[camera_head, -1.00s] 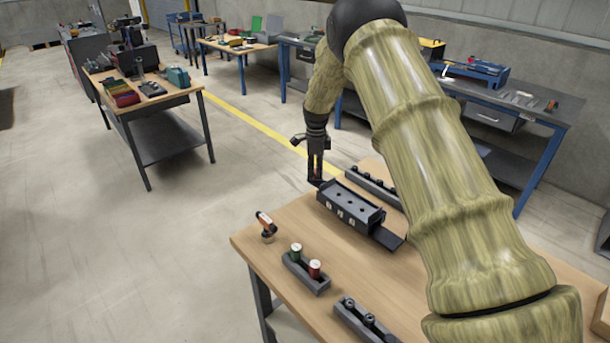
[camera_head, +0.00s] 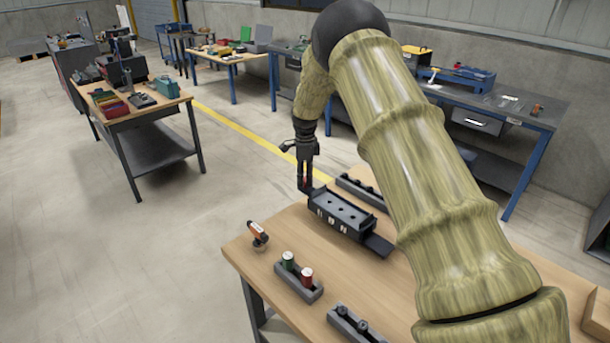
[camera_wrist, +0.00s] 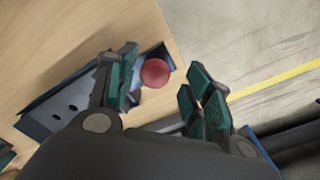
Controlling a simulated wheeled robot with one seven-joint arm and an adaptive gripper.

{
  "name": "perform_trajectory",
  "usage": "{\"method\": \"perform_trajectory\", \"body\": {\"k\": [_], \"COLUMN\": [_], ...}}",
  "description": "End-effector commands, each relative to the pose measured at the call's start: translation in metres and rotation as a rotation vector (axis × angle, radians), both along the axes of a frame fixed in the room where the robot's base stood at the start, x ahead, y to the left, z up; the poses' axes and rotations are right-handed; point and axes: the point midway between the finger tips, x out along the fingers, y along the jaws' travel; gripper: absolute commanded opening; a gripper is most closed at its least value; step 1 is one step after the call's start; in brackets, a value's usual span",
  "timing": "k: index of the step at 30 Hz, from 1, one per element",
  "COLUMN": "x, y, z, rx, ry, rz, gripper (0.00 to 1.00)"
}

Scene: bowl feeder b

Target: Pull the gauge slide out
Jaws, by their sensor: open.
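A dark block (camera_head: 342,212) with a row of holes on top lies on the wooden table. A flat dark plate (camera_head: 378,246) sticks out of its right end. My gripper (camera_head: 305,182) points down at the block's far left end, where a bit of red shows. In the wrist view, a round red knob (camera_wrist: 155,73) at the block's end (camera_wrist: 62,107) lies between the open fingers of my gripper (camera_wrist: 160,82), nearer the left finger. I cannot tell whether a finger touches it. Which part is the gauge slide is not clear; the knob may belong to it.
Dark racks lie behind (camera_head: 360,190) and at the front (camera_head: 352,325). Bare floor lies beyond the table's left edge.

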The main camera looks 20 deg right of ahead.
Motion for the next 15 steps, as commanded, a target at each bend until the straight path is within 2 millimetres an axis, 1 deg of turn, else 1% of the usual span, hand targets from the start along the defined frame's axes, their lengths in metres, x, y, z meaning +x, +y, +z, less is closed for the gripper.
{"method": "perform_trajectory", "body": {"k": [5,15], "x": [0.001,0.001], "y": [0.000,0.000], "z": [0.020,0.081], "rx": [-0.002,-0.002], "ry": [-0.002,-0.004], "rz": [0.001,0.000], "gripper": [0.51,0.51]}}
